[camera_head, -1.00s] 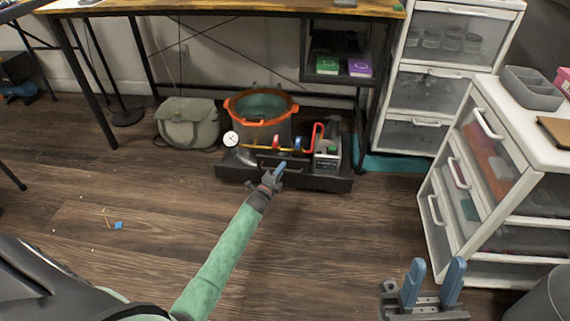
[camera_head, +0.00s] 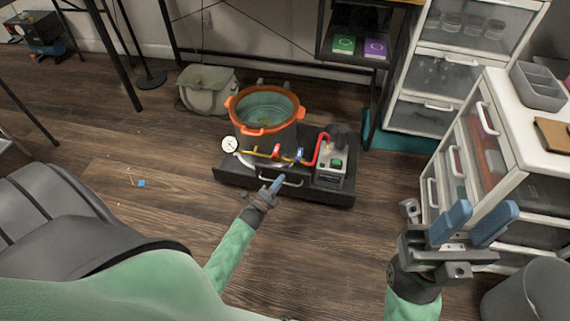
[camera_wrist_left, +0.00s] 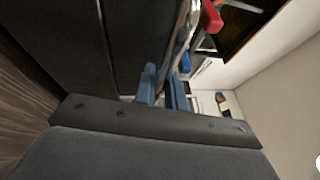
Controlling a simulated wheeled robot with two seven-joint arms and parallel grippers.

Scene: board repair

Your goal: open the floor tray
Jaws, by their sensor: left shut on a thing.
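The floor tray (camera_head: 330,197) is a low black tray on the wood floor, with a pale bar handle (camera_head: 292,183) on its front. An orange-rimmed pot (camera_head: 265,108), a white gauge (camera_head: 229,145) and a grey pump unit (camera_head: 331,165) stand on it. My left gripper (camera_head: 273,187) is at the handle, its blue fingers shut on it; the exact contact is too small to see. Its blue fingers also show in the left wrist view (camera_wrist_left: 162,88), beside a dark surface. My right gripper (camera_head: 472,224) is open and empty, in front of the white drawer unit.
A white drawer unit (camera_head: 468,160) stands to the right, with a grey bin (camera_head: 525,300) in front of it. A grey-green bag (camera_head: 207,92) sits behind the tray at left. A small blue piece (camera_head: 141,183) lies on the floor. Floor before the tray is clear.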

